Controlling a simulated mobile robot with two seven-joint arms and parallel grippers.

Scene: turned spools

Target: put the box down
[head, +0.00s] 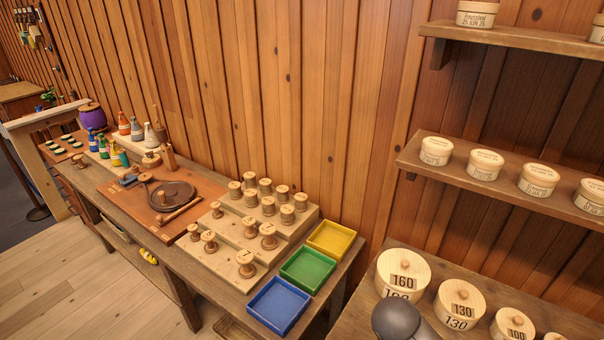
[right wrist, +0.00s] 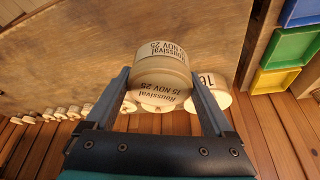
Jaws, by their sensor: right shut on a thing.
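My right gripper (right wrist: 160,78) is shut on a round pale wooden box (right wrist: 160,58) in the right wrist view. The box's labels read "Roussival 15 NOV 25", and a finger lies on each side of it. It is over or near a brown wooden table top (right wrist: 90,55); I cannot tell whether it touches. In the head view a dark grey rounded part of mine shows at the bottom edge, and the held box is not visible there. My left gripper is in neither view.
Round boxes marked 160 (head: 403,274), 130 (head: 460,304) and 100 (head: 513,326) line the right-hand table (head: 387,258). Shelves (head: 500,182) with more boxes hang above. Blue (head: 278,305), green (head: 308,269) and yellow (head: 331,239) trays and a spool stand (head: 225,258) lie left.

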